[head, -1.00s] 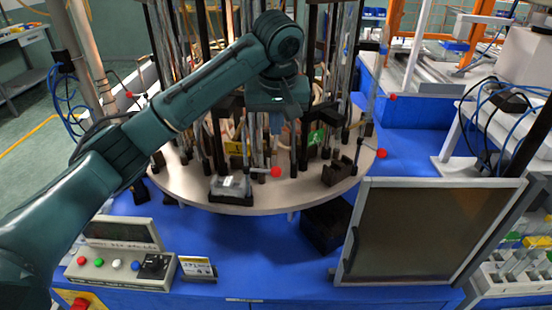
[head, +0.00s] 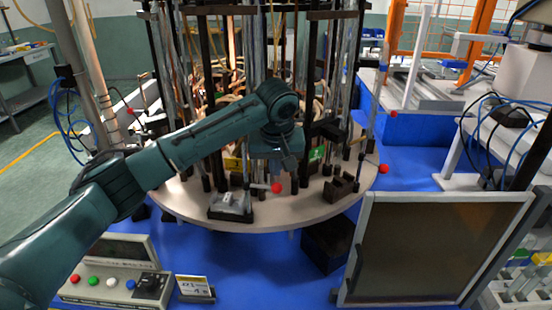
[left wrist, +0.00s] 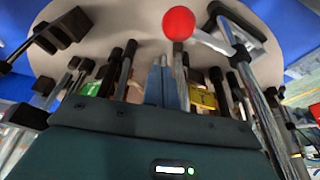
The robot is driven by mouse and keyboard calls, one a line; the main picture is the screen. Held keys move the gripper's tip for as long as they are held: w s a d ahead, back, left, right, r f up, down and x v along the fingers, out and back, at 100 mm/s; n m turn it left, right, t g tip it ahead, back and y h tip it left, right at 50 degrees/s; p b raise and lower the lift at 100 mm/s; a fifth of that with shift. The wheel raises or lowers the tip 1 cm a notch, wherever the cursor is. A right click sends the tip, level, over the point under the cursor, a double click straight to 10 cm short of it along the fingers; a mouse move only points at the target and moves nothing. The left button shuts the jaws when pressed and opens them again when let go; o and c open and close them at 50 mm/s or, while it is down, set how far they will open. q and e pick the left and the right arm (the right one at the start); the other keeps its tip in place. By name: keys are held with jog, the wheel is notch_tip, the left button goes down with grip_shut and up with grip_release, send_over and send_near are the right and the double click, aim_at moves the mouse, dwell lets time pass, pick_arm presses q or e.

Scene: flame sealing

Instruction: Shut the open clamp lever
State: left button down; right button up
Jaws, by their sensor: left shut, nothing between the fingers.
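A clamp lever with a red ball knob (head: 277,187) lies roughly level at the front of the round plate (head: 205,200). Its rod runs left to a clamp by a dark block with a clear piece (head: 232,205). In the left wrist view the same knob (left wrist: 179,23) is at the top centre, its rod running right. My left gripper (head: 278,172) is shut and empty, pointing down just above and behind the knob. Its bluish fingers (left wrist: 162,85) show side by side, apart from the knob in the wrist view. My right gripper is out of view.
Dark posts and hanging tubes crowd the plate. A framed panel (head: 430,245) stands front right, a control box (head: 110,285) front left.

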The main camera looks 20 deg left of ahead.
aim_at(261, 187)
pick_arm(q)
jog(key=s, duration=0.1)
jog(key=s+d+b, duration=0.1)
jog(key=s, duration=0.1)
jog(key=shift+s+d+r+b, duration=0.2)
jog(key=shift+s+b, duration=0.1)
